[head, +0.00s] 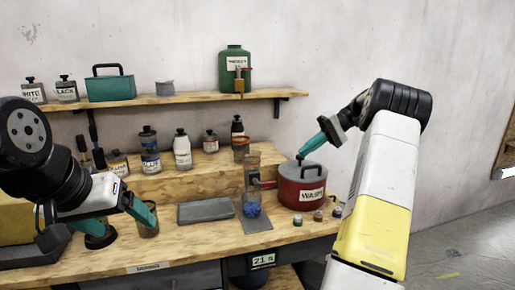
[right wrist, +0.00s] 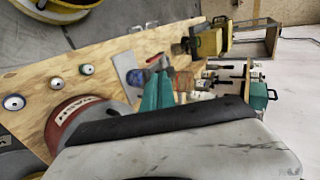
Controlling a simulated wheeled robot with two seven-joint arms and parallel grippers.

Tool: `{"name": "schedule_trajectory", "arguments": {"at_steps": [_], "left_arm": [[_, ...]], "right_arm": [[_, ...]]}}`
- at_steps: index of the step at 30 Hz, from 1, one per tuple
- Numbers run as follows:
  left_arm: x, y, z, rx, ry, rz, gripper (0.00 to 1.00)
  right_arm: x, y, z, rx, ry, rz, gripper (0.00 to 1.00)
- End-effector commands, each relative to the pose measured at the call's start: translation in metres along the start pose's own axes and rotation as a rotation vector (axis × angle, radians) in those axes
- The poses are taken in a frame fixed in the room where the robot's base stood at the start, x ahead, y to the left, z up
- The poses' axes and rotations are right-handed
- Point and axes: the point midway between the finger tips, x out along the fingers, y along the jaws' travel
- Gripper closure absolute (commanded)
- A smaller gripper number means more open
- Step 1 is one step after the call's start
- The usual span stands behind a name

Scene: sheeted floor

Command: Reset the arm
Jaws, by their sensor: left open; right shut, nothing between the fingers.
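The right wrist view shows the same teal fingers (right wrist: 158,92), with the red pot (right wrist: 62,122) at the left.
Several bottles stand on the raised step. The shelf (head: 190,97) above holds a green canister (head: 234,70) and a teal toolbox (head: 110,87). Open floor lies right.

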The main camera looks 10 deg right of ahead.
Motion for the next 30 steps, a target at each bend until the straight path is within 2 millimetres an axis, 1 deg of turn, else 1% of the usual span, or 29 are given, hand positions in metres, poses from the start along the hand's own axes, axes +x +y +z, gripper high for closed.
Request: {"name": "schedule_trajectory", "arguments": {"at_steps": [2, 4, 5, 8, 9, 12, 14, 15, 17, 18, 20, 21, 23, 24, 27, 30], "left_arm": [[0.000, 0.000, 0.000, 0.000, 0.000, 0.000, 0.19], [0.000, 0.000, 0.000, 0.000, 0.000, 0.000, 0.19], [0.000, 0.000, 0.000, 0.000, 0.000, 0.000, 0.19], [0.000, 0.000, 0.000, 0.000, 0.000, 0.000, 0.19], [0.000, 0.000, 0.000, 0.000, 0.000, 0.000, 0.19], [0.000, 0.000, 0.000, 0.000, 0.000, 0.000, 0.19], [0.000, 0.000, 0.000, 0.000, 0.000, 0.000, 0.19], [0.000, 0.000, 0.000, 0.000, 0.000, 0.000, 0.19], [0.000, 0.000, 0.000, 0.000, 0.000, 0.000, 0.19], [0.000, 0.000, 0.000, 0.000, 0.000, 0.000, 0.19], [0.000, 0.000, 0.000, 0.000, 0.000, 0.000, 0.19], [0.000, 0.000, 0.000, 0.000, 0.000, 0.000, 0.19], [0.000, 0.000, 0.000, 0.000, 0.000, 0.000, 0.19], [0.000, 0.000, 0.000, 0.000, 0.000, 0.000, 0.19], [0.000, 0.000, 0.000, 0.000, 0.000, 0.000, 0.19], [0.000, 0.000, 0.000, 0.000, 0.000, 0.000, 0.19]], "right_arm": [[0.002, -0.004, 0.001, 0.000, -0.001, 0.010, 1.00], [0.008, -0.015, 0.002, 0.003, -0.003, 0.038, 1.00], [0.011, -0.022, 0.003, 0.006, -0.003, 0.057, 1.00], [0.030, -0.052, 0.013, 0.019, -0.001, 0.151, 1.00], [0.038, -0.065, 0.021, 0.022, 0.004, 0.197, 1.00], [0.060, -0.093, 0.043, 0.028, 0.030, 0.318, 1.00], [0.072, -0.106, 0.059, 0.023, 0.052, 0.386, 1.00], [0.080, -0.114, 0.071, 0.018, 0.070, 0.429, 1.00], [0.090, -0.123, 0.089, 0.005, 0.100, 0.492, 1.00], [0.097, -0.128, 0.102, -0.005, 0.123, 0.530, 1.00], [0.106, -0.134, 0.122, -0.025, 0.159, 0.583, 1.00], [0.112, -0.136, 0.135, -0.042, 0.185, 0.615, 1.00], [0.121, -0.138, 0.155, -0.070, 0.228, 0.659, 1.00], [0.127, -0.138, 0.169, -0.090, 0.256, 0.684, 1.00], [0.140, -0.134, 0.199, -0.146, 0.331, 0.733, 1.00], [0.152, -0.128, 0.223, -0.200, 0.398, 0.760, 1.00]]}}
